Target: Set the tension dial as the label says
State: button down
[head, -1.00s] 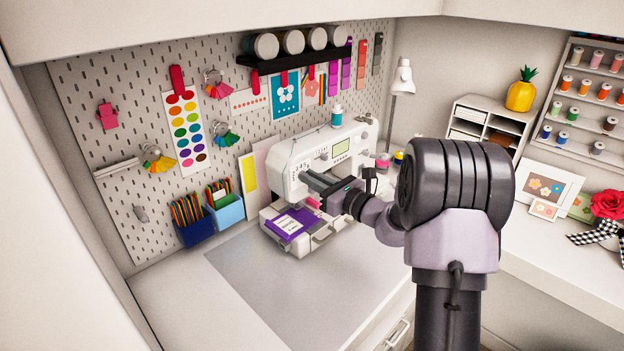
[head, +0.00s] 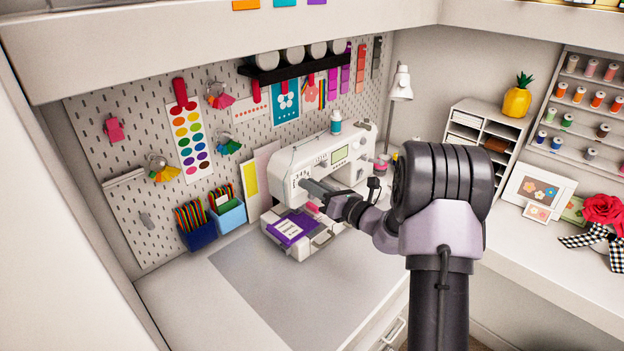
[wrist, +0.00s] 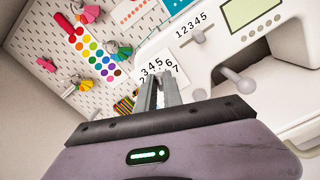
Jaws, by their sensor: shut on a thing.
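The white sewing machine (head: 318,158) stands against the pegboard. My gripper (wrist: 160,80) is at its left end face, fingers close together on the tension dial. The dial itself is hidden behind the fingers. In the head view my gripper (head: 308,184) reaches in from the right. A purple sheet with a white label (head: 289,229) lies on the machine bed; its text is too small to read.
A second control, a slider (wrist: 198,36) under a 1-to-5 scale, and a knobbed lever (wrist: 238,82) sit right of my fingers. The grey mat (head: 285,285) in front is clear.

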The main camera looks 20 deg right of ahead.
jog(key=shift+r+m+p, duration=0.1)
jog(key=shift+m+p, duration=0.4)
jog(key=shift+m, duration=0.1)
jog(key=c, duration=1.5)
grip_release()
jog(key=shift+d, duration=0.1)
jog(key=v, duration=1.7)
jog(key=shift+s+p, duration=0.2)
jog(key=shift+p, duration=0.1)
